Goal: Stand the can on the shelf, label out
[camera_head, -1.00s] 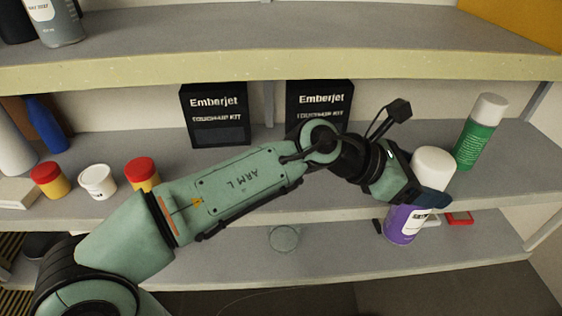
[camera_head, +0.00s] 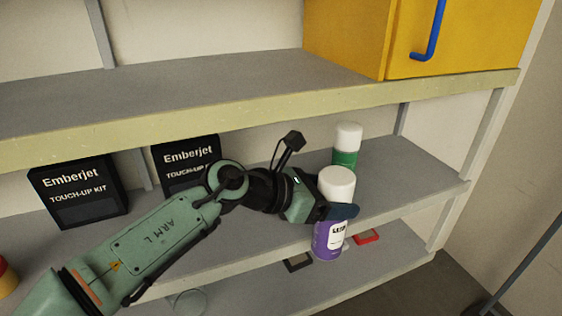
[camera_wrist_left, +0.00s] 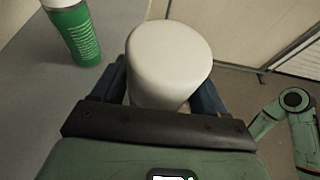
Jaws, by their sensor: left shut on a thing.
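The purple can (camera_head: 326,243) with a white cap is upright, in front of the middle shelf (camera_head: 400,181) toward its right part. My left gripper (camera_head: 338,211) is shut on the can just below the cap. The can's white label patch shows on its right front side, partly covered by a finger. In the left wrist view the can's white cap (camera_wrist_left: 168,55) is between the two blue fingers, and its body is hidden. I cannot tell whether the can touches the shelf edge. My right gripper is not in view.
A green can with a white cap (camera_head: 347,146) stands on the middle shelf behind the held can. Two black Emberjet boxes (camera_head: 80,195) stand to the left. The shelf right of the green can is clear. A yellow cabinet (camera_head: 455,45) sits on the shelf above.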

